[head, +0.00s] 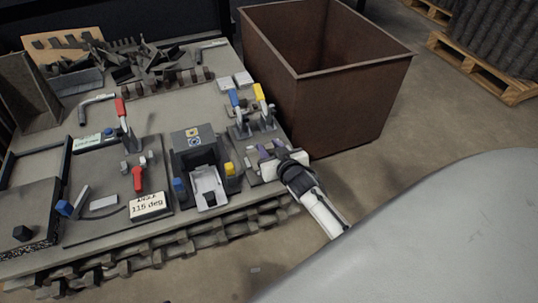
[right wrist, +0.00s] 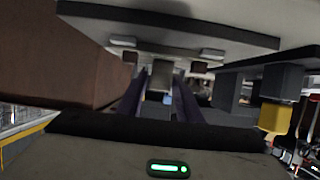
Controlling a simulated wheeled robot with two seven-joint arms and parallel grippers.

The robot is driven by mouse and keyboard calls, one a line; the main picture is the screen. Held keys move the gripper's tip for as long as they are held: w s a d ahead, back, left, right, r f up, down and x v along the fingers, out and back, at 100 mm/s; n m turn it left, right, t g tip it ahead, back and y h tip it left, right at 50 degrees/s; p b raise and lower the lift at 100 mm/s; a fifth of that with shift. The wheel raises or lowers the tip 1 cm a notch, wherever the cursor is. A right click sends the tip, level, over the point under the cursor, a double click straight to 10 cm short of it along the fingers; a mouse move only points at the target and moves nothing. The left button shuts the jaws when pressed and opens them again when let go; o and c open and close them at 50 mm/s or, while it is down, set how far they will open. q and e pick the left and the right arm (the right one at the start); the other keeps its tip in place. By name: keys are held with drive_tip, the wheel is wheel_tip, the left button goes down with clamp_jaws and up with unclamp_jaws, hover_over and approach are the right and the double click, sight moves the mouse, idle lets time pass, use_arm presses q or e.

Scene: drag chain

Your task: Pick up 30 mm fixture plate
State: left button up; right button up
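My right gripper (head: 267,151) is at the right front edge of the workbench, its two purple fingers apart. In the right wrist view its fingers (right wrist: 161,96) point away from the camera with a gap between them. A small grey block (right wrist: 161,75) shows beyond or between the fingertips; I cannot tell whether it is touched. Small grey pieces (head: 253,174) lie beside the gripper. Two pale square plates (head: 226,83) (head: 243,79) lie farther back on the bench. No readable label shows which piece is the 30 mm fixture plate. My left gripper is out of view.
A rusty open bin (head: 342,107) stands right of the workbench (head: 150,98). Toggle clamps with yellow (head: 258,92) and red (head: 120,107) handles stand on the bench. A central fixture (head: 194,139) is left of my gripper. Pallets (head: 480,72) stand at the back right.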

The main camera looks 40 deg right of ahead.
clamp_jaws()
drive_tip(key=shift+r, duration=0.1)
